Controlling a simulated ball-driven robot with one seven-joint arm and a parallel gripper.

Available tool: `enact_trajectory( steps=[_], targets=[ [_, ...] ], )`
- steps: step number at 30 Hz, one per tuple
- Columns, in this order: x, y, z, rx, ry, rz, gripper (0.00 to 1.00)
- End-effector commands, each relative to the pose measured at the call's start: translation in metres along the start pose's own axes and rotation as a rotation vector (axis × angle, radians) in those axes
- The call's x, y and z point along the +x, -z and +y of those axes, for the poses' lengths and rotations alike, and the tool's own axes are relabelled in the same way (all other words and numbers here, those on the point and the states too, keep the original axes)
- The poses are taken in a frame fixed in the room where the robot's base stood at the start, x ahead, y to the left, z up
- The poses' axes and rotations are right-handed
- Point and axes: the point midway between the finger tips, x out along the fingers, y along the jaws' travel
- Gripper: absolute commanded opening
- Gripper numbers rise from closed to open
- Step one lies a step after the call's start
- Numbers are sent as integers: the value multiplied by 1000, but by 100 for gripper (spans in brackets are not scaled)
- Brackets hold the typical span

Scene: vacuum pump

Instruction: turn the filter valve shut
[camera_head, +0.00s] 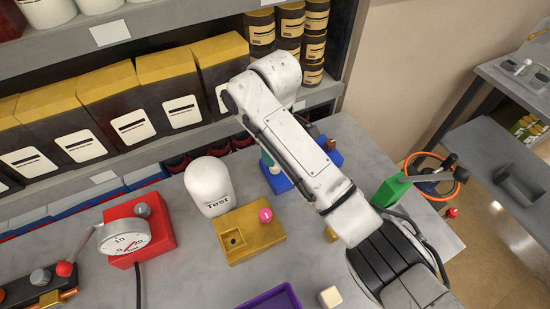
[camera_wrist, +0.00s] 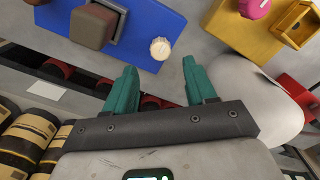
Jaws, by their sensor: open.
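I cannot tell for sure which part is the filter valve. A blue base (camera_wrist: 150,25) with a brown-grey block-shaped knob (camera_wrist: 92,25) and a small white round peg (camera_wrist: 160,48) lies just beyond my fingertips in the wrist view. In the head view the blue base (camera_head: 279,184) is partly hidden by my arm. My gripper (camera_wrist: 160,75) is open, its two teal fingers apart with nothing between them. A black-and-copper pipe assembly (camera_head: 42,290) with a red ball knob (camera_head: 64,268) and grey knobs stands at the far left, away from my gripper.
A white "Test" vessel (camera_head: 208,185) and a yellow block (camera_head: 245,240) with a pink ball (camera_head: 265,215) stand near my gripper. A red gauge box (camera_head: 150,225) is left. A green part with a black lever (camera_head: 390,190) is right. Shelves with boxes line the back.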

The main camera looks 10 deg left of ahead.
Motion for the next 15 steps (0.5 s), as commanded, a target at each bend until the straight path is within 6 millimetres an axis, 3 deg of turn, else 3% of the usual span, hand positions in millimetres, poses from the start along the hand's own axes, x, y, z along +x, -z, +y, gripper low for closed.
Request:
enact_trajectory(
  steps=[6,15],
  targets=[
    [-37,0,0,0,-1,0,56],
    [-49,0,0,0,1,-1,56]
  ],
)
